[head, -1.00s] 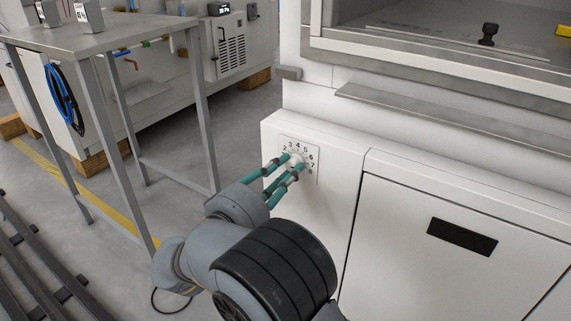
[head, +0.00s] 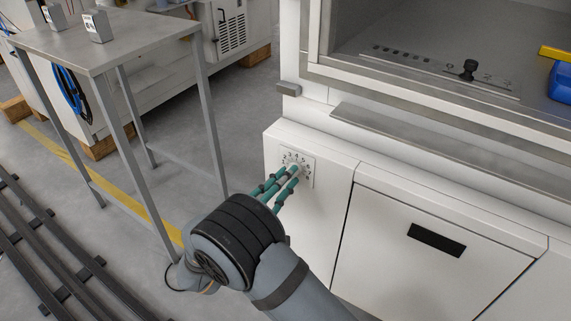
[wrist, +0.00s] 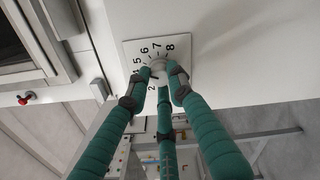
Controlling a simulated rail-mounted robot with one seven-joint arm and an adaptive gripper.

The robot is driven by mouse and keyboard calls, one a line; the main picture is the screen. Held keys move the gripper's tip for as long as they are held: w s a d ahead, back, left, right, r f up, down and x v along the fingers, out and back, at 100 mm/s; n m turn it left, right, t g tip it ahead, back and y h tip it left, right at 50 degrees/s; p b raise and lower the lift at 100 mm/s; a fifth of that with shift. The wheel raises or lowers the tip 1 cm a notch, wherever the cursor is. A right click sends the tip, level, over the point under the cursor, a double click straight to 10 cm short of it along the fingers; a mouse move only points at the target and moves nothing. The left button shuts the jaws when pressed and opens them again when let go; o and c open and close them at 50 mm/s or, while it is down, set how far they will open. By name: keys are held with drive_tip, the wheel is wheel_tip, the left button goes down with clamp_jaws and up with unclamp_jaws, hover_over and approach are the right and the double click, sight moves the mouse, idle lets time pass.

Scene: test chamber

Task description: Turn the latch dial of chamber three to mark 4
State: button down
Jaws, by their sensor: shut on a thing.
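The latch dial is a small pale round knob (wrist: 157,66) on a white square plate (head: 310,181) numbered around it. The plate sits on the white cabinet front, and it also shows in the wrist view (wrist: 181,60). My gripper (head: 291,173) has teal fingers with grey tips, shut around the knob; in the wrist view the fingertips (wrist: 158,77) press against its sides. The fingers hide much of the knob and some of the numbers. I cannot tell which mark the dial points to.
A grey metal table (head: 105,42) with small blocks stands left of the cabinet. A ledge (head: 430,135) juts out above the dial. A cabinet door with a black recessed handle (head: 437,240) is at right. Rails (head: 45,255) run along the floor at lower left.

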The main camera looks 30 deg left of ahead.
drive_tip(key=shift+n+p, duration=2.3)
drive_tip(key=shift+p, duration=0.1)
drive_tip(key=c, duration=1.5)
unclamp_jaws()
drive_tip(key=shift+c, duration=0.2)
drive_tip(key=s, duration=1.2)
